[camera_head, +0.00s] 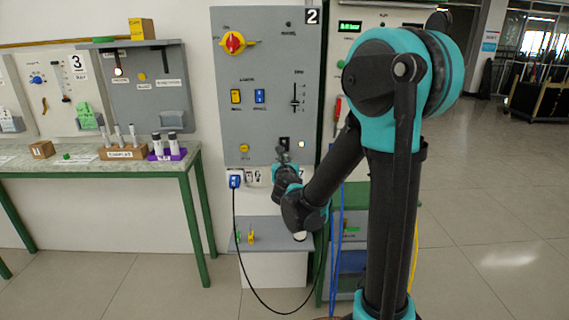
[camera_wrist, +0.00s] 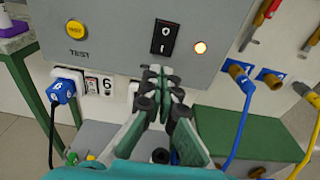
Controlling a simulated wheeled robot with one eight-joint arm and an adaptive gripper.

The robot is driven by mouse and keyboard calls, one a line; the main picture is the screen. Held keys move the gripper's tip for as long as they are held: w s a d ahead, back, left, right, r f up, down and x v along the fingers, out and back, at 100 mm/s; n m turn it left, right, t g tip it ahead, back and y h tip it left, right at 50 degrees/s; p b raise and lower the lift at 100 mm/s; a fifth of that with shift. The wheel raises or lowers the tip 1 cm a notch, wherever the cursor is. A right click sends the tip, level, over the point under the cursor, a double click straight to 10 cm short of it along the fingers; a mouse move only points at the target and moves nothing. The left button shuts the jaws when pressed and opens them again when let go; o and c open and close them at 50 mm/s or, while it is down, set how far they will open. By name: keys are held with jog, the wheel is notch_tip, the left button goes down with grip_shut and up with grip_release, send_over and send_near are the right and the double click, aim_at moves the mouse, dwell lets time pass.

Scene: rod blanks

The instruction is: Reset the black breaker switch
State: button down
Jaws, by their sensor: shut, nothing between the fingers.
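The black breaker switch (camera_wrist: 165,37) is a rocker marked 0 and 1, set low on the grey panel (camera_head: 262,110) numbered 2. In the wrist view it stands just above my fingertips, unobstructed, and which way it is tipped is hard to tell. In the head view the switch (camera_head: 284,142) shows just above my gripper (camera_head: 283,158). My gripper also shows in the wrist view (camera_wrist: 156,76), shut and empty, its fingertips together just below the switch. I cannot tell whether they touch the panel.
A yellow TEST button (camera_wrist: 76,29) is left of the switch. A blue plug (camera_wrist: 62,91) with a cable sits lower left. Blue and yellow plugs (camera_wrist: 241,75) with hanging cables are at the right. A workbench (camera_head: 100,159) stands left of the panel.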

aim_at(284, 145)
jog(key=w+f, duration=0.1)
jog(key=w, duration=0.8)
jog(key=shift+d, duration=0.2)
